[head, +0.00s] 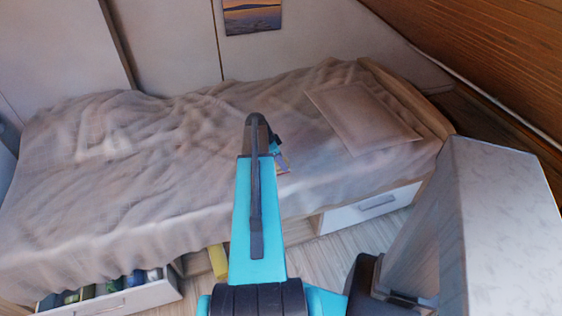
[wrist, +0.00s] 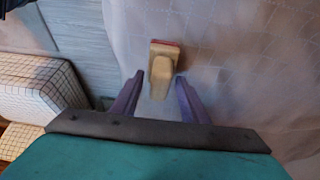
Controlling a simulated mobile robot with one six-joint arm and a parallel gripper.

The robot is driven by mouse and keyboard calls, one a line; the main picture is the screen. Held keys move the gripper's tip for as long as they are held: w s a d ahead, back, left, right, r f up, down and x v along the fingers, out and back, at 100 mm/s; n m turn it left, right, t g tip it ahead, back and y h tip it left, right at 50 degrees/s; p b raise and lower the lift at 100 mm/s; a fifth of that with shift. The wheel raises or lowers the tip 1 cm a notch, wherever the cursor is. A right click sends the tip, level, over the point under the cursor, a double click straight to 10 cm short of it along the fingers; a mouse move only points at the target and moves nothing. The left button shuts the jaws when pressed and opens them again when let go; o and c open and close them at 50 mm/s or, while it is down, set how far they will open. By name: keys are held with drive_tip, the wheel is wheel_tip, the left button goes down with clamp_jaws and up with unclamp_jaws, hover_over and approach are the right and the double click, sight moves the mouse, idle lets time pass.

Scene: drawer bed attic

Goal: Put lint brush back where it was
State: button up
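The lint brush (wrist: 162,72) shows in the wrist view, with a pale wooden handle and a reddish edge at its far end. It appears against the light bed cover (wrist: 235,65). My gripper (wrist: 159,79) has its two purple fingers apart, one on each side of the handle. A gap shows at the left finger; the right finger is close to the handle, and I cannot tell whether it touches. In the head view my arm hides most of the gripper (head: 280,158) over the bed (head: 150,155), and the brush cannot be made out clearly.
An open drawer (head: 110,297) with several items juts out at lower left. A yellow object (head: 218,262) stands by an open bed compartment. Another drawer (head: 372,206) is shut at right. A pillow (head: 362,115) lies on the bed.

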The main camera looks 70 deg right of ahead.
drive_tip(key=shift+r, duration=0.15)
drive_tip(key=b+v, duration=0.1)
drive_tip(key=v, duration=1.1)
drive_tip(key=shift+b, duration=0.3)
drive_tip(key=shift+s, duration=0.1)
idle(0.5)
